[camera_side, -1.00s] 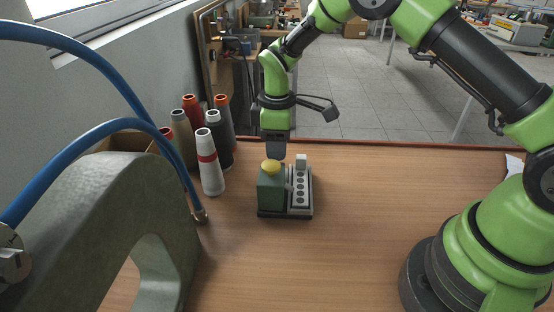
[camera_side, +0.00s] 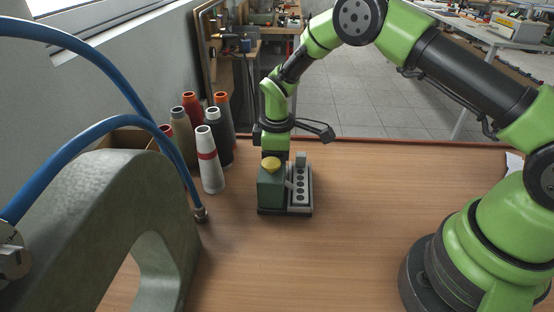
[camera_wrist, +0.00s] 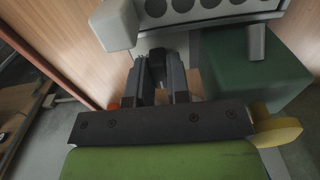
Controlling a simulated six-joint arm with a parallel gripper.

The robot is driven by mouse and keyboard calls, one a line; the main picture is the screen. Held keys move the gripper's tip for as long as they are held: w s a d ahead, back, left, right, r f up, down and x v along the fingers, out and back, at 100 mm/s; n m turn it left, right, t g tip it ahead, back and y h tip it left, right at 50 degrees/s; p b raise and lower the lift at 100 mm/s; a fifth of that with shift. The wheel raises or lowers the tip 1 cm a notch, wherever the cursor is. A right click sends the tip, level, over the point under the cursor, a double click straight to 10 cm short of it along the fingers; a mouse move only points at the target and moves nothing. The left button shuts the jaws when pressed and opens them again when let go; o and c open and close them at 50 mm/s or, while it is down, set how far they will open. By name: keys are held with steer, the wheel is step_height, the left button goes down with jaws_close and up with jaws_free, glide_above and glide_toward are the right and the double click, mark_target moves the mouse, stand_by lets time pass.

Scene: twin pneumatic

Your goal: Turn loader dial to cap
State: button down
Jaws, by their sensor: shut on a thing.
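The loader stands on the wooden table in the side view. The green box also shows in the wrist view (camera_wrist: 250,65), right of the fingers.
Several thread cones (camera_side: 211,165) stand close at left of the loader. A grey-green arched casting (camera_side: 100,210) with blue hoses (camera_side: 130,125) fills the left foreground. The table (camera_side: 350,215) is clear to the right of the loader.

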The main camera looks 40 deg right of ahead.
steer(key=shift+m, duration=1.5)
steer(key=c, duration=1.1)
jaws_free()
step_height(320, 180, up, 10)
